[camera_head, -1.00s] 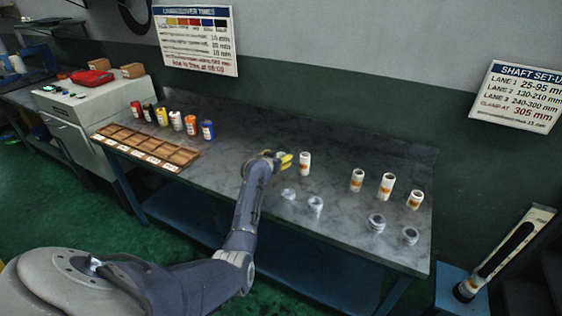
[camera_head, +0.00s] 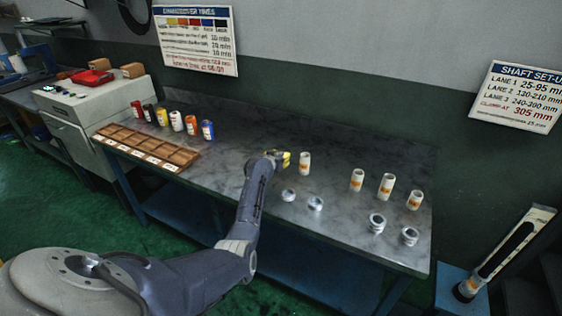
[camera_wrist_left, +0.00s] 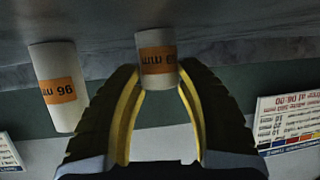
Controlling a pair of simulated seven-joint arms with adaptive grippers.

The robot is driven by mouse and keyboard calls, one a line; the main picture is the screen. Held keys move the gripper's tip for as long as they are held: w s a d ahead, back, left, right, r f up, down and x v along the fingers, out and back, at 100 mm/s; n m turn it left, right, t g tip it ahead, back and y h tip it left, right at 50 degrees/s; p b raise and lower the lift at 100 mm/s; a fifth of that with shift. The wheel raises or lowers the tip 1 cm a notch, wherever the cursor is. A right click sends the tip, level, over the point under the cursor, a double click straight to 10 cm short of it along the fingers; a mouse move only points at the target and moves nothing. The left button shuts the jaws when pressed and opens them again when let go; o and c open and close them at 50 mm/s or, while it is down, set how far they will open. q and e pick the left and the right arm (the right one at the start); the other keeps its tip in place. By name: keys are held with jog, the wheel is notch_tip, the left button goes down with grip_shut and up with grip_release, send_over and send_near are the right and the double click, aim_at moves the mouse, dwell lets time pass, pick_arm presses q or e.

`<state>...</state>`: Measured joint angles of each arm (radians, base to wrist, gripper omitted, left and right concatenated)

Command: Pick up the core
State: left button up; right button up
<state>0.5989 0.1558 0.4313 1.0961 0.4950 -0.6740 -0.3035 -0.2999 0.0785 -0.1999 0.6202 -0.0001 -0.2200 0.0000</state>
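My left gripper (camera_head: 286,159) is over the table in the head view. In the left wrist view its yellow-lined fingers (camera_wrist_left: 158,75) sit against both sides of a white core (camera_wrist_left: 157,42) with an orange band, seen upside down. It looks shut on this core. In the head view the gripper hides most or all of that core. A second white core (camera_head: 305,163), marked 96 mm, stands just right of the gripper; it also shows in the left wrist view (camera_wrist_left: 62,112). My right gripper is not in view.
Three white cores (camera_head: 386,186) stand further right on the table (camera_head: 340,220). Several pale rings (camera_head: 315,203) lie in front. Coloured canisters (camera_head: 177,121) and a wooden compartment tray (camera_head: 150,146) are at the left.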

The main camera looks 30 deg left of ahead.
pick_arm(q)
jog(key=c, duration=0.5)
notch_tip(320, 180, up, 20)
dwell(0.8)
